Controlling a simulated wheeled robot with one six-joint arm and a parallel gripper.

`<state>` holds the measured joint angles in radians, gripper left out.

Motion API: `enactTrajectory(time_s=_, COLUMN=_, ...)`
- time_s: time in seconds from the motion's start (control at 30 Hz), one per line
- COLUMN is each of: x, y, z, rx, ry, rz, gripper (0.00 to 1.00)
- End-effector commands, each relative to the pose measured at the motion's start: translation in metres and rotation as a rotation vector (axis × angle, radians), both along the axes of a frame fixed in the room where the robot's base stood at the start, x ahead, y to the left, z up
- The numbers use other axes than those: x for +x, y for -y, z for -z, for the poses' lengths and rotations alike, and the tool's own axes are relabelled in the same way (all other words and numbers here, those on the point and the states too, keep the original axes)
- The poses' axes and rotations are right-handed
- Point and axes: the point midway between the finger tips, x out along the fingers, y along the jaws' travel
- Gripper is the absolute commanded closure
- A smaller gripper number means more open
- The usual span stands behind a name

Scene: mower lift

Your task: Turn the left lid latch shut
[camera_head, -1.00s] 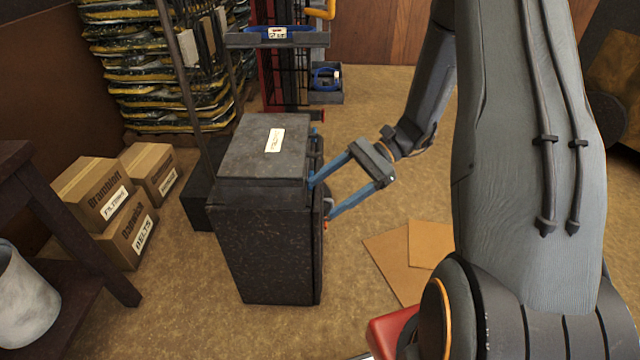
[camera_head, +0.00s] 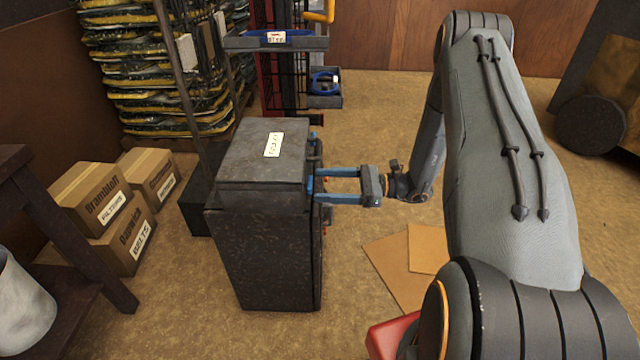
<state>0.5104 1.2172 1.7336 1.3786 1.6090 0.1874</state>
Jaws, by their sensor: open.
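A dark speckled box (camera_head: 265,255) stands upright on the floor, with a closed lid (camera_head: 262,160) that bears a white label. My gripper (camera_head: 318,186) is at the right side of the box, just below the lid's edge. Its two blue fingers are apart and point left at that side. I cannot tell whether they touch the box or have a latch between them. The latches sit on the side turned away from me, so the left lid latch is not clearly visible. Small blue and orange parts show along that edge.
Cardboard boxes (camera_head: 130,235) and a dark table (camera_head: 60,230) stand to the left. Flat cardboard (camera_head: 395,265) lies on the floor at right. A red object (camera_head: 390,335) is at the bottom. Open floor lies behind my arm.

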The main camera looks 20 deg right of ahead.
Motion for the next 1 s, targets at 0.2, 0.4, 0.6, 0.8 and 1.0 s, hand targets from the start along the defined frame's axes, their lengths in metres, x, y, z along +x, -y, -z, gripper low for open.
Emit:
enactTrajectory(time_s=0.2, x=0.005, y=-0.017, z=0.000, rx=-0.001, ry=0.000, rz=-0.001, gripper=0.28)
enactTrajectory(time_s=0.4, x=0.006, y=-0.018, z=0.000, rx=-0.001, ry=0.000, rz=0.000, gripper=0.28)
enactTrajectory(time_s=0.6, x=0.006, y=-0.018, z=0.000, rx=-0.001, ry=0.000, rz=0.000, gripper=0.48)
enactTrajectory(time_s=0.8, x=0.005, y=-0.018, z=0.000, rx=-0.001, ry=0.001, rz=0.000, gripper=0.69)
enactTrajectory(time_s=1.0, x=0.006, y=-0.018, z=0.000, rx=-0.009, ry=0.024, rz=-0.001, gripper=0.69)
